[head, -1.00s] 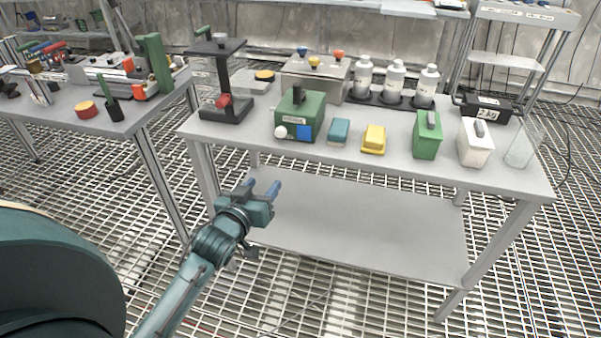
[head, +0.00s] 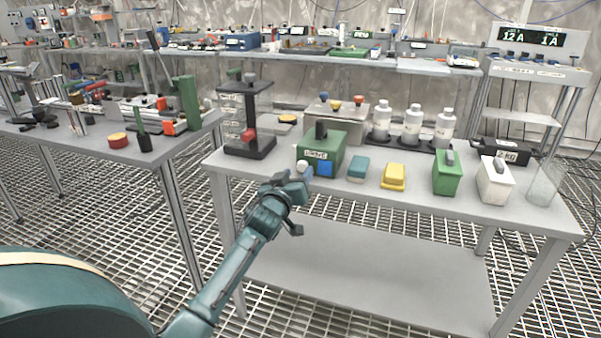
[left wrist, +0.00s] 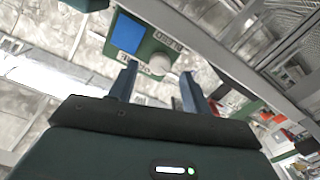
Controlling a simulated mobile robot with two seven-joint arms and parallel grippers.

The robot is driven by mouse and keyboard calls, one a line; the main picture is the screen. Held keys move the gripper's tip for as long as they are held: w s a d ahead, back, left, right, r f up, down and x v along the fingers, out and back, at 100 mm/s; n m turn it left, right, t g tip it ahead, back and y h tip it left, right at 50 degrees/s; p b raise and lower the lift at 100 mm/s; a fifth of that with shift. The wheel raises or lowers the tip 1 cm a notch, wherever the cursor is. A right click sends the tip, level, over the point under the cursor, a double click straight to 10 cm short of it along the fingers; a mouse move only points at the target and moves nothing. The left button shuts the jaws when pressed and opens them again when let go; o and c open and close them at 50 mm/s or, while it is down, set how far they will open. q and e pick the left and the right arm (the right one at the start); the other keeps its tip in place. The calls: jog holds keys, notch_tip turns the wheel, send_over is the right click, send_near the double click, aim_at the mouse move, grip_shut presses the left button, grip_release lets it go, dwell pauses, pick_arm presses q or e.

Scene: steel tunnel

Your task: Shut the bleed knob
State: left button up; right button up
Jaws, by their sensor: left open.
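A green box (head: 327,146) with a black handle on top stands at the front of the middle table, left of centre. A white round knob (head: 302,166) and a blue panel (head: 325,169) are on its front; it appears to be the bleed knob, though its label is too small to read surely. In the left wrist view the white knob (left wrist: 160,63) shows ahead, between the fingertips, beside the blue panel (left wrist: 127,33). My left gripper (head: 297,180) is open and empty, just in front of and below the knob, apparently apart from it. My right gripper is not in view.
A teal block (head: 357,169), a yellow block (head: 394,177) and a green canister (head: 447,176) stand right of the box. A black stand with a red part (head: 248,135) is at its left. White bottles (head: 412,126) stand behind. The lower shelf (head: 370,275) is bare.

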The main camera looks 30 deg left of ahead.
aim_at(301, 168)
pick_arm(q)
jog(key=shift+x, duration=1.55)
jog(key=shift+c, duration=0.6)
jog(key=c, duration=0.9)
